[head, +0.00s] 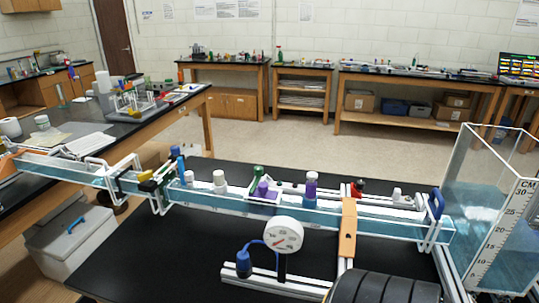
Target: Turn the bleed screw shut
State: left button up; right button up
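A long clear water channel (350,217) on a white frame runs across the black bench. A round white gauge (283,235) with a red needle stands before it, and a blue tube links it to a blue fitting (243,262). A small red and black fitting (357,187) sits behind the channel, near its right end. A purple-topped post (311,188), a purple block (264,191) and a green part (258,174) are along the channel. I cannot tell which small part is the bleed screw. Neither of my grippers is in view.
A tall clear tank (495,215) with a centimetre scale stands at the right. A black ribbed rounded thing (385,288) is at the bottom edge. The black bench top (165,255) is bare at front left. Side tables (225,68) stand along the back wall.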

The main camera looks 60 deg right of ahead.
aim_at(189, 176)
jog(key=k+j+z, duration=0.1)
jog(key=z, duration=1.8)
